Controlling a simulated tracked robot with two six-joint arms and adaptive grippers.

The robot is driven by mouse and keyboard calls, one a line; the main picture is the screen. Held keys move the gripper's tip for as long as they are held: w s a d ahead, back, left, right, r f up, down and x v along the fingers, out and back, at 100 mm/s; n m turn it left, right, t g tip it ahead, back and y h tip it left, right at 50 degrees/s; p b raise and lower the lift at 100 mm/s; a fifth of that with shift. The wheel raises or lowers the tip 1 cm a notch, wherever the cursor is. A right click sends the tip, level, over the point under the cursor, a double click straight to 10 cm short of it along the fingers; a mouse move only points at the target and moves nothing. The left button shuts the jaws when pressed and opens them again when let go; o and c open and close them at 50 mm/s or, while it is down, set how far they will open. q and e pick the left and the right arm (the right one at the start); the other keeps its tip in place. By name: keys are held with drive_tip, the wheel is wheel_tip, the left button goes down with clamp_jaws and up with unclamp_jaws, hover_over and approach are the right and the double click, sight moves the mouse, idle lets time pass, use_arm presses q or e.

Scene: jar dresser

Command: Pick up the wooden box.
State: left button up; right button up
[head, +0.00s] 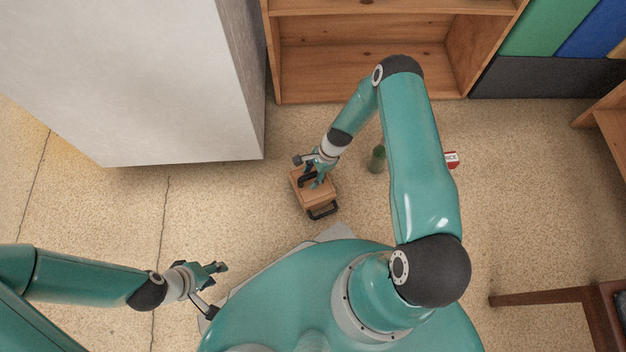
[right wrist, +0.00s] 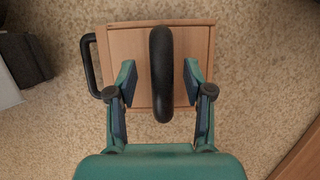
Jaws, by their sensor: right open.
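The wooden box (head: 317,199) sits on the floor in the head view, with a black handle on its near side. In the right wrist view the box (right wrist: 140,40) lies under my gripper, with a black curved handle (right wrist: 161,75) across its top and another black handle (right wrist: 89,65) at its left side. My right gripper (head: 318,182) is over the box. In the right wrist view its two fingers (right wrist: 160,85) are spread, one on each side of the top handle, apart from it. My left gripper (head: 216,269) is away to the lower left, empty; its opening is unclear.
A green bottle (head: 377,159) and a red and white package (head: 451,159) stand on the floor right of the box. A wooden shelf (head: 362,58) is behind, a large grey cabinet (head: 180,90) at the left. A brown wooden piece of furniture (head: 545,298) is lower right.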

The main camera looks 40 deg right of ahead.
clamp_jaws()
idle(0.3)
drive_tip(key=shift+r, duration=0.15)
idle(0.3)
